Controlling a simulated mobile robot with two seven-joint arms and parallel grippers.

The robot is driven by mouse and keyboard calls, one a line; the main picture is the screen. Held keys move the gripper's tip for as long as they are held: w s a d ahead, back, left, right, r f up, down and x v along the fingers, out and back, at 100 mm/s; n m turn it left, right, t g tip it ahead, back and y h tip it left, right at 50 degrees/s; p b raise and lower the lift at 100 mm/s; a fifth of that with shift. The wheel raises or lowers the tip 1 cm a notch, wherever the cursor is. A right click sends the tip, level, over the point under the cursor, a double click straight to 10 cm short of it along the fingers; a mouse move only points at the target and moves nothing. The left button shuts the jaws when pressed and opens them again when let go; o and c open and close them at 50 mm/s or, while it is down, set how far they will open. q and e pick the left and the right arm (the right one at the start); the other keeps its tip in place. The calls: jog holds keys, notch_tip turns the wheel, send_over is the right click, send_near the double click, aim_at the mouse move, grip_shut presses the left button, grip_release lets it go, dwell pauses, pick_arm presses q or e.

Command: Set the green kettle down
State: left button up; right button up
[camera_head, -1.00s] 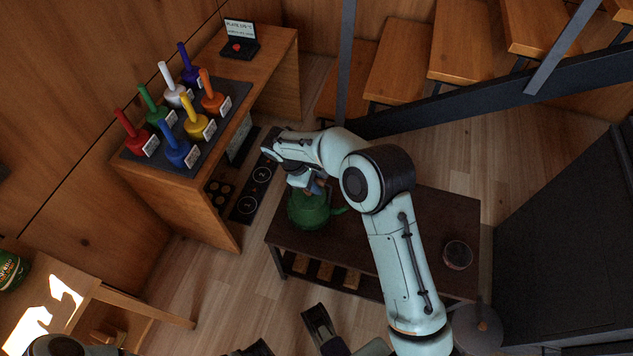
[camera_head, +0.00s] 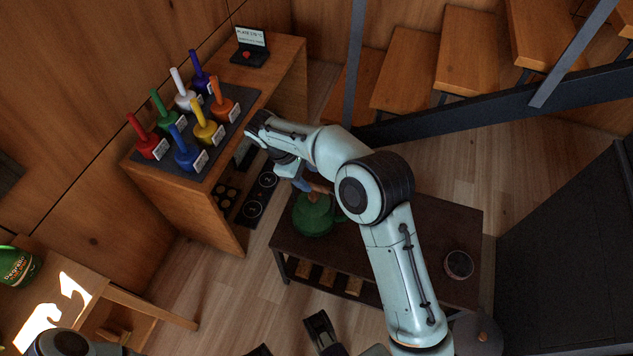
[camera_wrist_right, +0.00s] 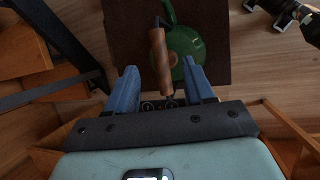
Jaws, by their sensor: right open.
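The green kettle (camera_head: 313,217) stands upright on the low dark brown table (camera_head: 425,215), near its left end. Its wooden handle (camera_head: 316,194) shows above the lid. In the right wrist view, the kettle (camera_wrist_right: 184,52) is ahead of my right gripper (camera_wrist_right: 160,68), with the wooden handle (camera_wrist_right: 157,50) in line with the gap between the two blue fingers. My right gripper (camera_head: 304,183) is open, just above and left of the handle in the head view, and holds nothing.
A small round dark container (camera_head: 458,265) sits at the table's right end. Wooden stairs (camera_head: 405,80) rise behind. The table's middle is clear.

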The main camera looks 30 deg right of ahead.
jog(key=v, duration=0.3)
dwell(0.6)
